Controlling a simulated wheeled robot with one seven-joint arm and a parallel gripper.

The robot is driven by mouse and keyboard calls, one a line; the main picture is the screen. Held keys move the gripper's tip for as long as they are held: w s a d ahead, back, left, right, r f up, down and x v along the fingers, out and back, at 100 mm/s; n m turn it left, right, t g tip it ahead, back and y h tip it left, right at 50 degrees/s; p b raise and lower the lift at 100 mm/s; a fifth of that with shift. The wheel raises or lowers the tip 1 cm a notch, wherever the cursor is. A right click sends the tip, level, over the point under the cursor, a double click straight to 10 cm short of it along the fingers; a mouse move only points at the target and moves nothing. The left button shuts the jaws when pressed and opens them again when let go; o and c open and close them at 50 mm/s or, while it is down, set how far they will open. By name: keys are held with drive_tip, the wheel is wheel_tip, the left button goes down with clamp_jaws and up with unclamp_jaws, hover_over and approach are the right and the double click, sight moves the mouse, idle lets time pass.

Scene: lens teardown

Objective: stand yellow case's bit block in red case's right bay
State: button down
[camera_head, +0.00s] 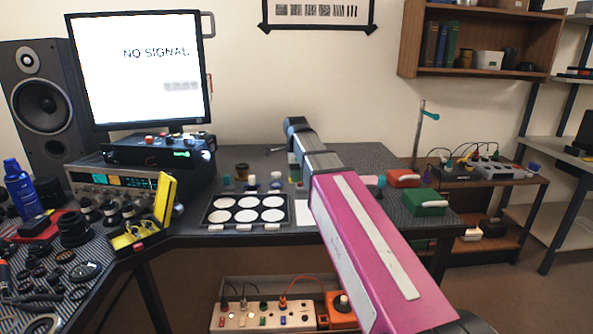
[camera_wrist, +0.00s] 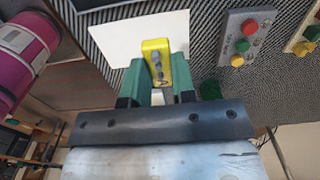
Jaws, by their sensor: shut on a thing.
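My gripper (camera_wrist: 158,85) is shut on a small yellow bit block (camera_wrist: 157,48) with grey bits, held between green fingers in the wrist view. The block is over or near a white sheet; I cannot tell its height. In the head view my pink arm link hides the gripper and block. The yellow case (camera_head: 165,198) stands open at the left table's edge, lid upright. A red case (camera_head: 403,176) sits on the right of the table, seemingly closed; its bays do not show. Another red item (camera_head: 62,216) lies at the far left, partly covered by black things.
A black tray of white discs (camera_head: 247,210) lies mid-table, beside the white sheet (camera_head: 304,212). A green case (camera_head: 426,203) is near the red one. Button panels (camera_wrist: 245,35) lie right of the block. Lens parts crowd the left table.

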drive_tip(key=s+d+f+n, duration=0.1)
drive_tip(key=s+d+n, duration=0.1)
drive_tip(key=d+n, duration=0.2)
drive_tip(key=s+d+f+n, duration=0.1)
drive_tip(key=d+f+n, duration=0.1)
drive_tip(key=d+n, duration=0.2)
drive_tip(key=s+d+f+n, duration=0.2)
drive_tip(key=d+n, duration=0.2)
drive_tip(key=n, duration=0.3)
drive_tip(key=shift+s, duration=0.3)
drive_tip(key=shift+s+d+f+n, duration=0.15)
drive_tip(key=shift+s+d+n, duration=0.1)
drive_tip(key=shift+d+n, duration=0.35)
drive_tip(key=shift+s+d+f+n, duration=0.2)
drive_tip(key=shift+d+n, duration=0.1)
drive_tip(key=shift+n, duration=0.5)
drive_tip(key=shift+s, duration=0.1)
